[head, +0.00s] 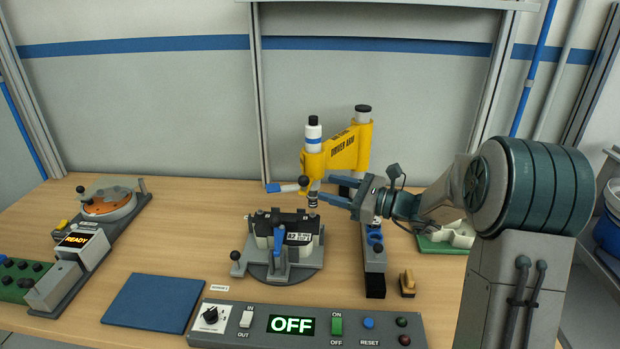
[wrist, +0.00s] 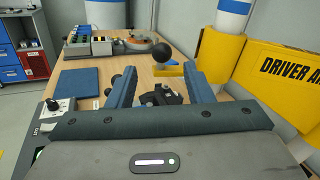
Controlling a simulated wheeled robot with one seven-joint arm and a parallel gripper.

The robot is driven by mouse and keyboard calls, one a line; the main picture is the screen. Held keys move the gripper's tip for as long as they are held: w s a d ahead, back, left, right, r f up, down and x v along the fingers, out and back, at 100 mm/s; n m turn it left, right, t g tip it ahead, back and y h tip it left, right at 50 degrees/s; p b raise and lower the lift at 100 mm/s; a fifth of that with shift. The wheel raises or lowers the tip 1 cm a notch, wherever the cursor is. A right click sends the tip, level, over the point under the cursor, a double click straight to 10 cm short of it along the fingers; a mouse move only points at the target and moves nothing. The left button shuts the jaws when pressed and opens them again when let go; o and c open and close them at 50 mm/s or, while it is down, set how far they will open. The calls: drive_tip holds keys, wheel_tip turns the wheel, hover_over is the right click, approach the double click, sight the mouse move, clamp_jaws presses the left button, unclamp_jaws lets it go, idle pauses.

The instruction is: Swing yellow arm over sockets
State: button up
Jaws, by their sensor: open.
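The yellow driver arm (head: 343,152) stands at the back of the table, with a white and blue driver (head: 313,135) upright at its left end. A handle with a black ball knob (head: 303,181) sticks out left below the driver; a black ball also shows between my fingers in the wrist view (wrist: 163,52). My gripper (head: 322,188) is open beside the driver's lower end, apparently not closed on anything. The grey clamp fixture (head: 285,272), with a black top part and blue lever, stands front left of the driver. Sockets cannot be made out clearly there.
A control panel (head: 260,325) showing OFF lies at the front edge. A blue mat (head: 155,303) is at front left, and a feeder with an orange disc (head: 108,206) is at far left. The table's left middle is clear.

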sight(304, 180)
drive_tip(key=p+x, duration=0.1)
drive_tip(key=x, duration=0.7)
drive_tip(key=shift+w+a+p, duration=0.1)
drive_tip(key=shift+w+p, duration=0.1)
drive_tip(key=shift+p, duration=0.1)
